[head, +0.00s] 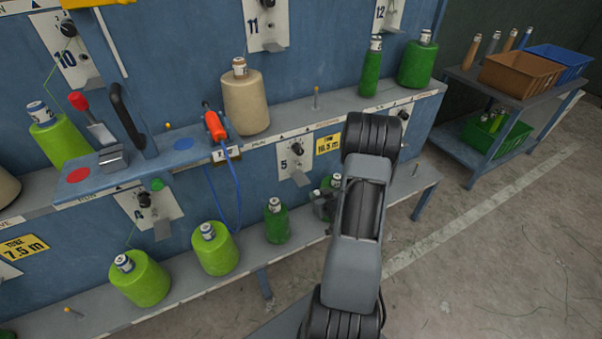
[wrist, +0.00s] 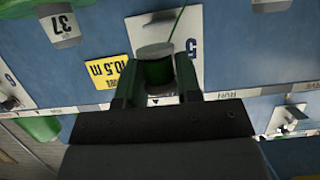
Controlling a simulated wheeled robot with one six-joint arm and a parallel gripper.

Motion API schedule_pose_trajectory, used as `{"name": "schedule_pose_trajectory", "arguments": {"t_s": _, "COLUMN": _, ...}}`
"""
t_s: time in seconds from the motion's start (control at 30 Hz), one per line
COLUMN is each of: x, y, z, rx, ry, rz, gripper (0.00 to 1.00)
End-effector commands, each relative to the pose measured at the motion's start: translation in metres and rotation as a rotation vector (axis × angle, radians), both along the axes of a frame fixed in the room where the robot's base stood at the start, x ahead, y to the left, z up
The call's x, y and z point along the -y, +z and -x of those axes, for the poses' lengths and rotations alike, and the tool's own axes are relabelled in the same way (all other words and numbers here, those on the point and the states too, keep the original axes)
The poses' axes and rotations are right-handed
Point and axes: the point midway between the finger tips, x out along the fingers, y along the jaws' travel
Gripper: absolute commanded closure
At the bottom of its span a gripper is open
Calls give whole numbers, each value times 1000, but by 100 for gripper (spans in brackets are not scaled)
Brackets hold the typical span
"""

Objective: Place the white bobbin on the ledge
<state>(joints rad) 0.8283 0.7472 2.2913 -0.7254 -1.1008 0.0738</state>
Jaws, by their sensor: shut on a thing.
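My gripper (wrist: 157,80) is shut on a dark green bobbin (wrist: 158,72) with a pale grey top. A green thread runs from that top in the wrist view. In the head view the gripper is mostly hidden behind my arm, beside the lower ledge (head: 182,291). Parts of green bobbin (head: 327,184) show there. A cream bobbin (head: 246,104), the nearest to white, stands upright on the upper ledge (head: 285,111), apart from my gripper. Another pale bobbin (head: 6,188) is cut off at the left edge. No plainly white bobbin shows.
Lime bobbins (head: 141,279) and a small dark green bobbin (head: 277,221) stand on the lower ledge. A blue bracket (head: 140,165) holds an orange-handled tool (head: 214,125) on a blue cable. A cart (head: 500,90) with crates stands right. Floor between is clear.

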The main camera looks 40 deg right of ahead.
Motion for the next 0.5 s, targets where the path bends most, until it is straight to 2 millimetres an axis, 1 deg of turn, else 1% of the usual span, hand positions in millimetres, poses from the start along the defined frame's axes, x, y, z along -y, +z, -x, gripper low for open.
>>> {"name": "schedule_pose_trajectory", "arguments": {"t_s": 0.03, "x": 0, "y": 0, "z": -14, "rx": 1, "ry": 7, "rz": 3, "gripper": 90}}
{"name": "schedule_pose_trajectory", "arguments": {"t_s": 0.2, "x": 6, "y": 0, "z": -52, "rx": 0, "ry": 4, "rz": 1, "gripper": 90}}
{"name": "schedule_pose_trajectory", "arguments": {"t_s": 0.33, "x": 9, "y": 0, "z": -71, "rx": 0, "ry": 1, "rz": 1, "gripper": 90}}
{"name": "schedule_pose_trajectory", "arguments": {"t_s": 0.5, "x": 12, "y": 0, "z": -82, "rx": -1, "ry": -2, "rz": 0, "gripper": 90}}
